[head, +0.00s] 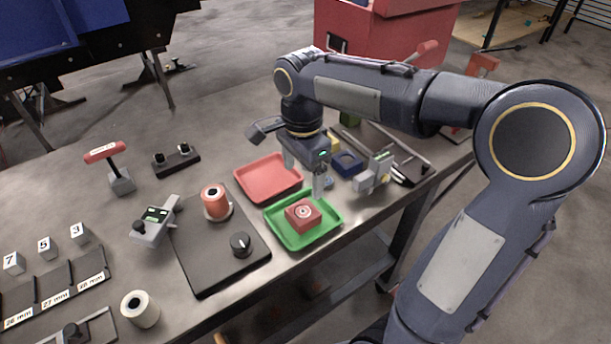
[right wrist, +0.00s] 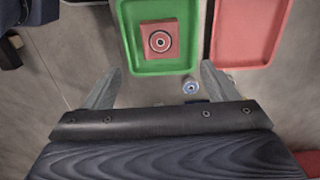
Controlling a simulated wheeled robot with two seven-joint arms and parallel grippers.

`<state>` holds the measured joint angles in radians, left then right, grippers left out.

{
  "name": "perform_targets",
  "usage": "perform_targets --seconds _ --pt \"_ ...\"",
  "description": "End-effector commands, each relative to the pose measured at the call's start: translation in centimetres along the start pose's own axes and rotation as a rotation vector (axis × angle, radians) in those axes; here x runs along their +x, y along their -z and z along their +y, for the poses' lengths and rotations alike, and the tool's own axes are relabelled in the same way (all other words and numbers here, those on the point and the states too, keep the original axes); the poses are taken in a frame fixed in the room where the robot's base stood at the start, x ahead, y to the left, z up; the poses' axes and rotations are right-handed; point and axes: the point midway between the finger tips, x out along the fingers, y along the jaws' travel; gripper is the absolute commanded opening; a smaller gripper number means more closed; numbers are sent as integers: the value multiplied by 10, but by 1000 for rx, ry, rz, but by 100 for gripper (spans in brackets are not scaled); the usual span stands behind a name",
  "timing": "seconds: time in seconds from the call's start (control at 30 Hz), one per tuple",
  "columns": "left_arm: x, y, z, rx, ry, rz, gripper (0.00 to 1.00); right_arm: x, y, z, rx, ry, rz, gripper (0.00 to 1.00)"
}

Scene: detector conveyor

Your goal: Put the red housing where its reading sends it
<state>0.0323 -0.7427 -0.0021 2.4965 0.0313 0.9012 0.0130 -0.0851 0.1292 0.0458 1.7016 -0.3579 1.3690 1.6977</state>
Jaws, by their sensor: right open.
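The red housing (head: 303,213) is a square red block with a round ringed centre. It lies in the green tray (head: 328,234), and it also shows in the right wrist view (right wrist: 159,40) inside the green tray (right wrist: 160,66). The red tray (head: 262,190) beside it is empty in the part I see. My right gripper (head: 304,180) is above the trays' far side, open, with nothing between its fingers; its spread fingers also show in the right wrist view (right wrist: 158,88). My left gripper is not in view.
A black plate with a knob (head: 240,243) holds a red cylinder (head: 213,200). A handheld meter (head: 154,224) lies left of it. A grey device (head: 376,172) and blue part (head: 346,162) stand right of the trays. Numbered blocks, a white roll (head: 140,308) and a red-handled tool (head: 118,168) are at left.

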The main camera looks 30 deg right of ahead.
Motion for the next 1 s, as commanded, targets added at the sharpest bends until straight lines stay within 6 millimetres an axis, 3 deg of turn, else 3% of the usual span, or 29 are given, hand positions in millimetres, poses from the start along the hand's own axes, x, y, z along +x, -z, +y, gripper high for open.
perform_targets --seconds 0.13,0.23,0.4,0.5,0.7,1.0 --pt "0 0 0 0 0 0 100 -7 -1 25 -149 56 -38 80" --pt "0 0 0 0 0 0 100 -6 -6 59 -377 153 -78 80" --pt "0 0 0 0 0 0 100 8 -25 118 -823 380 -67 80" --pt "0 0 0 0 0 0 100 20 -38 142 -1032 496 -12 80" --pt "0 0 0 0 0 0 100 37 -54 163 -1260 619 91 80" --pt "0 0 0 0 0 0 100 39 -56 165 -1295 632 108 80"
